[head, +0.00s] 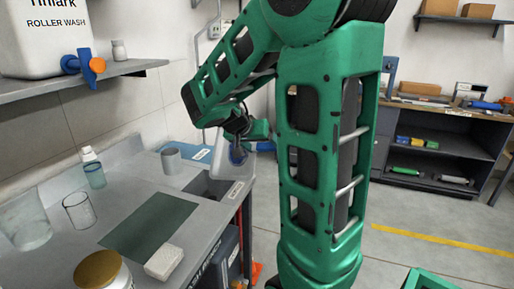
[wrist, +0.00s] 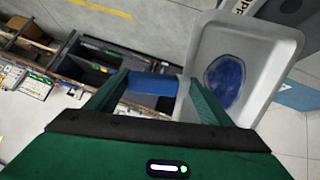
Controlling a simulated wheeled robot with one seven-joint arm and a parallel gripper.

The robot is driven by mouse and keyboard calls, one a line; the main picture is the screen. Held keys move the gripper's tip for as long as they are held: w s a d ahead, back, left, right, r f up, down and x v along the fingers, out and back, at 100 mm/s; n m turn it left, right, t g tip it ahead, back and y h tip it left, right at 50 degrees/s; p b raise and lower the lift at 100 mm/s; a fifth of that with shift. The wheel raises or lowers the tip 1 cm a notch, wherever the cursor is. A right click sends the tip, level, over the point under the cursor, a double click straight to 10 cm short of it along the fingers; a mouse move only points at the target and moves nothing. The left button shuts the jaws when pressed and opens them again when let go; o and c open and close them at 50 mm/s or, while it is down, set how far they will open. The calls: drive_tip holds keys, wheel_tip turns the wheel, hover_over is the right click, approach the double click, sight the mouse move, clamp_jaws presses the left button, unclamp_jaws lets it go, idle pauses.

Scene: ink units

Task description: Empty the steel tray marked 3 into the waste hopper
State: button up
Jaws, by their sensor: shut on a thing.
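My gripper (wrist: 155,88) is shut on the blue grip (wrist: 153,84) of a pale grey tray (wrist: 205,48), with a dark green finger on each side. A pool of dark blue ink (wrist: 226,82) lies inside the tray. In the head view the tray (head: 240,170) hangs steeply tilted at the far right end of the bench, partly behind my arm. It is close to a dark opening (head: 208,186) in the bench top, which seems to be the waste hopper. I cannot tell whether the tray is directly over it. No number shows on the tray.
The bench (head: 190,222) holds a dark green mat (head: 150,226), a white block (head: 164,261), a brown-lidded jar (head: 103,272), glass beakers (head: 79,211) and a grey cup (head: 171,160). A shelf (head: 75,80) with a roller wash container (head: 44,38) overhangs the left side. Dark shelving (head: 445,145) stands far right.

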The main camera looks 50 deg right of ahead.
drive_tip(key=shift+w+d+f+y, duration=0.15)
drive_tip(key=shift+d+f+y, duration=1.35)
drive_tip(key=shift+d+y, duration=0.2)
wheel_tip(320, 180, down, 8)
drive_tip(key=d+g+y, duration=0.1)
drive_tip(key=d+y, duration=0.1)
drive_tip(key=y, duration=0.3)
drive_tip(key=shift+w+d+y, duration=0.2)
drive_tip(key=shift+d+y, duration=0.2)
